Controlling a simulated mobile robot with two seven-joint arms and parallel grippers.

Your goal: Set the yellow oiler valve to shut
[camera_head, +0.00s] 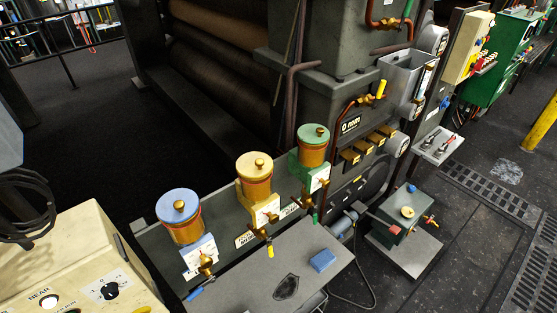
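The yellow oiler (255,185) stands upright in the middle of a row of three on the dark machine ledge. It has a cream-yellow lid with a brass knob, an amber cup and a cream-yellow block (264,212) with a marked face below. A small brass valve (262,233) sits on the block's front. Its yellow handle (269,250) hangs roughly straight down. The markings are too small to read, so I cannot tell which setting the handle is at. Neither of my grippers is in view.
A blue oiler (180,217) is left of it and a green oiler (313,150) right. In front, a grey tabletop (245,290) holds a blue block (322,260) and a dark shield-shaped item (287,287). A cream control panel (70,265) fills the lower left.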

